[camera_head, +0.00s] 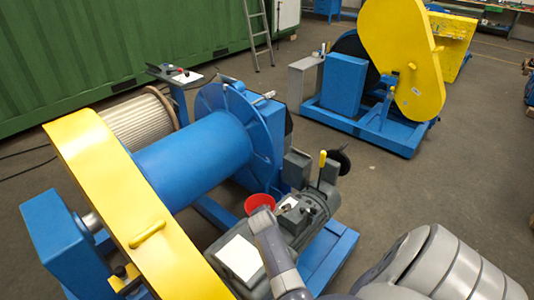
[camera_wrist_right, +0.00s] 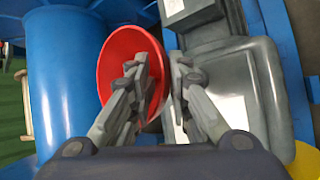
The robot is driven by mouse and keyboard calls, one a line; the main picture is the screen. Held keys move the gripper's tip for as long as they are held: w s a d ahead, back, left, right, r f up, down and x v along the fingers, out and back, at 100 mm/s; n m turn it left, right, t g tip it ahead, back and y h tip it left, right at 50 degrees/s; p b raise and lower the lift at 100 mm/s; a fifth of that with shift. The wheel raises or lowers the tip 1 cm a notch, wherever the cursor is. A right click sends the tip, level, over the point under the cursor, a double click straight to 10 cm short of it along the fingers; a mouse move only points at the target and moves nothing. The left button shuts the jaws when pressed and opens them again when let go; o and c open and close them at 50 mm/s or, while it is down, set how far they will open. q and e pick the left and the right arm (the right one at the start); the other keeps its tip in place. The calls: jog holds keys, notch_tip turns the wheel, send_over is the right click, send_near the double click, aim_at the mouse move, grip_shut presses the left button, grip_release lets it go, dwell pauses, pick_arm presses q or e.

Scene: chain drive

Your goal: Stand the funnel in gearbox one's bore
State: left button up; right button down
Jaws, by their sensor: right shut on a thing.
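A red funnel (camera_head: 259,203) is in the head view beside the grey drive housing, in front of the blue drum. My right gripper (camera_head: 262,215) reaches it from the lower right. In the right wrist view the funnel (camera_wrist_right: 115,60) has its wide mouth facing the camera, and my right gripper (camera_wrist_right: 161,72) is shut on its rim. The fingers cover part of the funnel, and its spout is hidden. The grey housing (camera_wrist_right: 235,95) lies just right of the fingers. I cannot tell which housing is gearbox one, and no bore shows clearly. My left gripper is not in view.
A large blue drum (camera_head: 190,160) with a yellow guard (camera_head: 110,190) stands at left. A yellow-handled lever (camera_head: 322,160) rises behind the grey housing. A second blue machine with a yellow guard (camera_head: 405,65) stands farther back. Open floor lies at right.

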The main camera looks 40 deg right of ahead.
jog(key=shift+s+r, duration=0.1)
jog(key=shift+r, duration=0.05)
jog(key=shift+f+b, duration=0.35)
jog(key=shift+f, duration=0.4)
notch_tip(320, 180, down, 7)
jog(key=b, duration=0.4)
jog(key=shift+f, duration=0.3)
dwell(0.3)
jog(key=c, duration=1.4)
grip_release()
